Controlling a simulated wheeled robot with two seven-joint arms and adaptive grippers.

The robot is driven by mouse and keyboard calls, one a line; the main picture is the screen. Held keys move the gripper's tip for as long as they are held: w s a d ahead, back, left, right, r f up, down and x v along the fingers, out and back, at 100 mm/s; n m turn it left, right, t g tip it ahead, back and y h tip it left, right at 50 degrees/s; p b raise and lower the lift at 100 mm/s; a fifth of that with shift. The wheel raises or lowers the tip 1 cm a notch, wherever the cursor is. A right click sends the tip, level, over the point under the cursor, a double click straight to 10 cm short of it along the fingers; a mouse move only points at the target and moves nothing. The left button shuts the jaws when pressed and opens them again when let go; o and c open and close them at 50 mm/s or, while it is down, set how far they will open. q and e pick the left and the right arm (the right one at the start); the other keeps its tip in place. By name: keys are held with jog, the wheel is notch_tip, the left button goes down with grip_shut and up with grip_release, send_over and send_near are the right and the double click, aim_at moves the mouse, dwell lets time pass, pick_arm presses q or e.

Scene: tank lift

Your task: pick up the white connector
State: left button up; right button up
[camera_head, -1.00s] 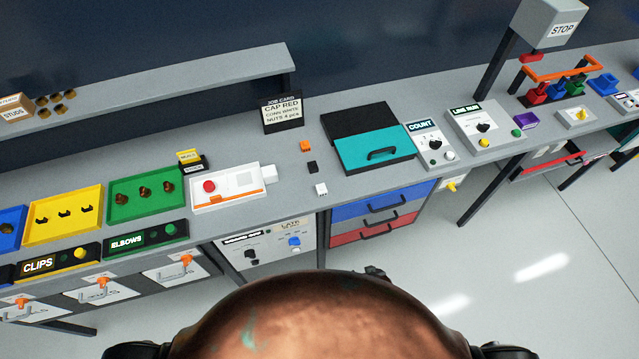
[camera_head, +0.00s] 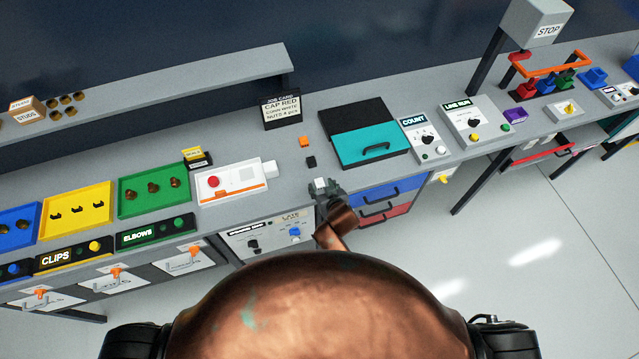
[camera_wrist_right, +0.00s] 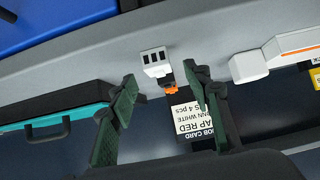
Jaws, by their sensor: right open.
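The white connector (camera_head: 320,184) is a small block near the front edge of the grey bench. In the right wrist view the white connector (camera_wrist_right: 155,59) shows a few dark slots in its face. My right gripper (camera_head: 326,192) is at the bench edge, right at the white connector. In the right wrist view my right gripper (camera_wrist_right: 160,75) is open, with its two dark green fingers apart and the connector at the gap between the tips, seemingly untouched. The right finger is nearer to it. My left gripper is not in view.
A black block (camera_head: 311,162) and an orange block (camera_head: 305,141) stand behind the connector. A white box with a red button (camera_head: 230,183) is to the left. A teal-lidded case (camera_head: 371,145) is to the right. A job card (camera_head: 282,108) stands behind.

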aim_at(320, 182)
jog(key=shift+x, duration=1.95)
jog(key=shift+r, duration=0.1)
jog(key=c, duration=0.9)
jog(key=shift+c, duration=0.2)
